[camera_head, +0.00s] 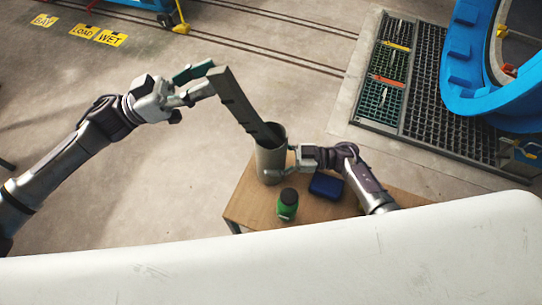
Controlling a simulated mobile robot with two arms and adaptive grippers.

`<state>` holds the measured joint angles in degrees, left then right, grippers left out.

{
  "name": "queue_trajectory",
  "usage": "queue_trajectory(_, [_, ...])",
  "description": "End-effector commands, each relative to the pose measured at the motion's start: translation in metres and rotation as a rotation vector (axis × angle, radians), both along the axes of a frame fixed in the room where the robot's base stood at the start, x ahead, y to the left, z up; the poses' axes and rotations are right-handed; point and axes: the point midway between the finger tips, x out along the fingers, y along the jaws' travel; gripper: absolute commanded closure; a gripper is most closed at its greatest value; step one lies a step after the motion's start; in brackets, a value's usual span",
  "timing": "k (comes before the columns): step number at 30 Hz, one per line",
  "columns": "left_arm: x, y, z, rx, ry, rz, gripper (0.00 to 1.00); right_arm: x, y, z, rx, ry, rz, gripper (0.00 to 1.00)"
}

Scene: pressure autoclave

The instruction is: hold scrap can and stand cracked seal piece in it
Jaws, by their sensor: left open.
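The scrap can (269,163) is a grey cylinder, upright on the small wooden table. The cracked seal piece (240,103) is a long dark grey strip with notches along its edge. It leans up to the left, its lower end inside the can's mouth; how deep it reaches is hidden. My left gripper (204,83) is open beside the strip's upper end; I cannot tell whether a finger touches it. My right gripper (280,166) is at the can's right side, with a finger against its wall; the far finger is hidden behind the can.
A green jar (287,204) with a dark lid and a dark blue box (326,186) stand on the table (245,205), close to the can and my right arm. A large white surface (270,265) fills the front. A floor grate (435,105) and blue ring (470,60) are at right.

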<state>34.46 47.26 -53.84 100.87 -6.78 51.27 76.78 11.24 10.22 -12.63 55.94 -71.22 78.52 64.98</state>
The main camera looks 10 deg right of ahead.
Motion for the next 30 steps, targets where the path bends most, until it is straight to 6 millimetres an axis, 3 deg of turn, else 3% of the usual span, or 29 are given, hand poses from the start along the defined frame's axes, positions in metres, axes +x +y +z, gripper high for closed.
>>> queue_trajectory(8, [0.0, 0.011, -0.006, 0.003, 0.004, 0.002, 0.48, 0.0, 0.0, -0.001, -0.001, 0.002, 0.0, 0.61])
queue_trajectory(21, [0.0, 0.093, -0.035, 0.002, 0.002, 0.003, 0.48, 0.0, 0.0, -0.001, -0.001, 0.002, 0.0, 0.61])
queue_trajectory(30, [-0.001, 0.113, -0.042, 0.0, 0.0, 0.0, 0.48, 0.0, 0.0, 0.0, -0.001, 0.001, 0.0, 0.61])
